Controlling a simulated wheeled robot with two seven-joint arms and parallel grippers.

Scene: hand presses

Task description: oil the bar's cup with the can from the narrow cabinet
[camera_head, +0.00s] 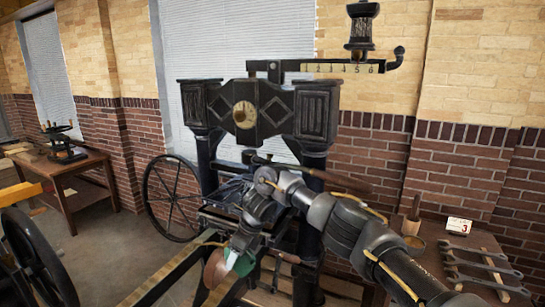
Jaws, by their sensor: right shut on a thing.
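My right gripper (238,248) is in front of the black iron press (275,105), low at its middle. It is shut on a small reddish-brown and green thing (215,268), which looks like the oil can and is tilted. My wrist hides part of it. The press's bar (320,174), dark with a brown grip, runs across behind my forearm. I cannot make out an oil cup on it. No narrow cabinet shows. My left gripper is not in view.
A table (440,262) at the right holds several wrenches (485,268), a card marked 3 (459,226) and a brown pot (411,226). A spoked wheel (172,198) stands left of the press. A wooden table (68,172) with a small press (62,143) is far left. Floor between is clear.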

